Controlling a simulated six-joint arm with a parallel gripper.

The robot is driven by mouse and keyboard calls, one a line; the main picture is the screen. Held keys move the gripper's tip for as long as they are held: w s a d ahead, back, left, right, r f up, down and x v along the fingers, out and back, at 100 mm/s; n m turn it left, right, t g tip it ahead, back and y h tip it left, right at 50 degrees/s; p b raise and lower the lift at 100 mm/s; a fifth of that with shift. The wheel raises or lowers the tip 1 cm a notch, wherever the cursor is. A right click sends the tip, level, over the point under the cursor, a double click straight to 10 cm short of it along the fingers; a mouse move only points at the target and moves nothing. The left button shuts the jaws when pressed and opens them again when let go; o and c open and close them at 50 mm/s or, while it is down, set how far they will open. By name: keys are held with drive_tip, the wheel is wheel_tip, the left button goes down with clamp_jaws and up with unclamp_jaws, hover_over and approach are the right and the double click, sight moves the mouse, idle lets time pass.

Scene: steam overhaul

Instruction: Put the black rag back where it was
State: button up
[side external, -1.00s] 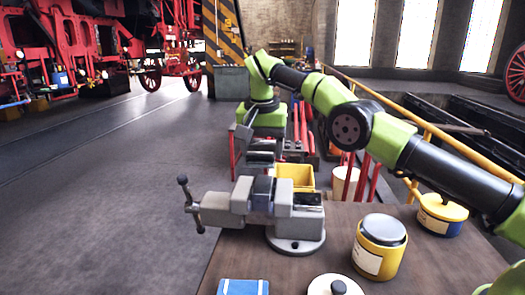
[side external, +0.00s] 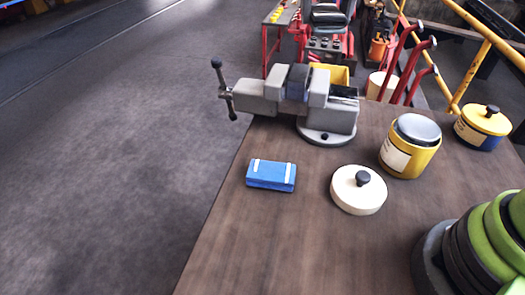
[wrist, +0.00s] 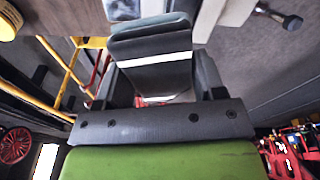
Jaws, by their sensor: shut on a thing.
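The black rag (wrist: 152,72), folded and with a white stripe across it, shows large in the wrist view. My gripper (wrist: 155,88) is shut on it. Pale grey parts, probably of the vise, lie beyond the rag at the top of that view; I cannot tell whether the rag touches them. In the side view my gripper and the rag are out of frame. The grey bench vise (side external: 258,96) stands at the far edge of the bench there, with a dark blue-grey piece (side external: 298,82) between its jaws.
The wooden bench (side external: 265,235) carries a blue box with white bands (side external: 270,175), a white round lid with a black knob (side external: 358,188), a yellow jar (side external: 408,147) and a blue-and-yellow pot (side external: 483,126). Yellow railing (side external: 478,62) and red handles (side external: 405,65) stand beyond.

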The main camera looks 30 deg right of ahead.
sight(346, 16)
drive_tip(key=shift+n, duration=0.7)
drive_tip(key=s, duration=0.2)
drive_tip(key=s+r, duration=0.1)
drive_tip(key=s, duration=0.1)
drive_tip(key=shift+s+d, duration=0.1)
drive_tip(key=shift+s, duration=0.3)
drive_tip(key=s+a+f+m, duration=0.1)
drive_tip(key=s+a+f, duration=0.2)
drive_tip(key=a+f, duration=0.4)
drive_tip(key=s+a+f+m, duration=0.2)
drive_tip(key=s+a+f, duration=0.1)
drive_tip(key=a+f, duration=0.4)
drive_tip(key=s+a+f+m, duration=0.1)
drive_tip(key=s+a+f, duration=0.3)
drive_tip(key=a+f, duration=0.4)
drive_tip(key=shift+s+f, duration=0.1)
drive_tip(key=shift+f, duration=2.35)
drive_tip(key=shift+f, duration=0.15)
drive_tip(key=o, duration=0.9)
drive_tip(key=shift+c, duration=0.2)
